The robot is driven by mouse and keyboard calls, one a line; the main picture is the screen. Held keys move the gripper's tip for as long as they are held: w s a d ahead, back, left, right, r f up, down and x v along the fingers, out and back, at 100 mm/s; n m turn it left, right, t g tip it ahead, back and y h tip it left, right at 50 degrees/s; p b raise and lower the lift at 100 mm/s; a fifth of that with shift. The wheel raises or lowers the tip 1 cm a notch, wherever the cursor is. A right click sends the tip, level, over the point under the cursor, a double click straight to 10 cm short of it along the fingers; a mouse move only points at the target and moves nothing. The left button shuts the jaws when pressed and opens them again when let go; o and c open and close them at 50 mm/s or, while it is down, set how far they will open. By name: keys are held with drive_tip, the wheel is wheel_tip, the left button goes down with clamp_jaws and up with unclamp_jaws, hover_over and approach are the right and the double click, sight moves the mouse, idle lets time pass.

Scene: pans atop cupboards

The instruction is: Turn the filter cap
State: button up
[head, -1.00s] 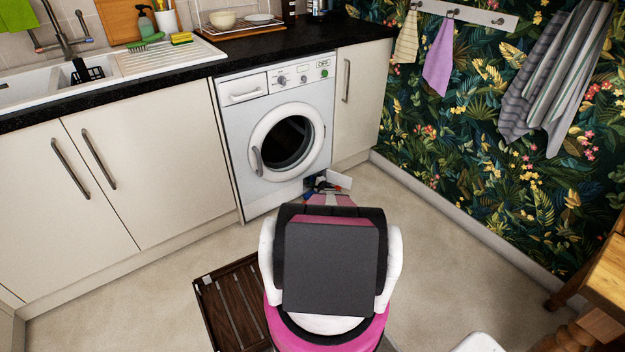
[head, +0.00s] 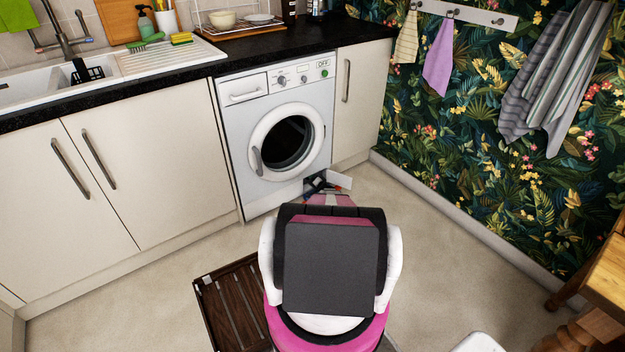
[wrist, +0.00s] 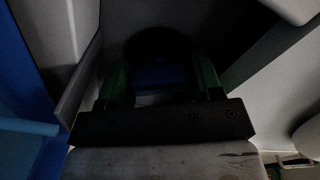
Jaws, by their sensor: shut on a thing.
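The white washing machine (head: 235,125) stands under the counter with its round door shut. A small white flap (head: 340,180) stands open at its lower right corner. My gripper (head: 315,184) is at that corner, low to the floor. In the wrist view my gripper (wrist: 161,80) has its two dark green fingers on either side of a dark blue filter cap (wrist: 160,72) in a dark recess. It is shut on the cap. The view is dim, and the cap's edges and angle are hard to tell. In the head view my arm hides part of this.
Cream cupboards (head: 150,170) stand on both sides of the machine. A dark slatted wooden thing (head: 235,305) lies on the floor at left. A wooden table (head: 600,290) is at right. A large blue surface (wrist: 22,75) is close at left in the wrist view.

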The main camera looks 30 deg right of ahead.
drive_tip(key=shift+s+n, duration=0.15)
drive_tip(key=shift+n, duration=0.25)
drive_tip(key=o, duration=0.9)
drive_tip(key=s, duration=1)
drive_tip(key=shift+s+d, duration=0.4)
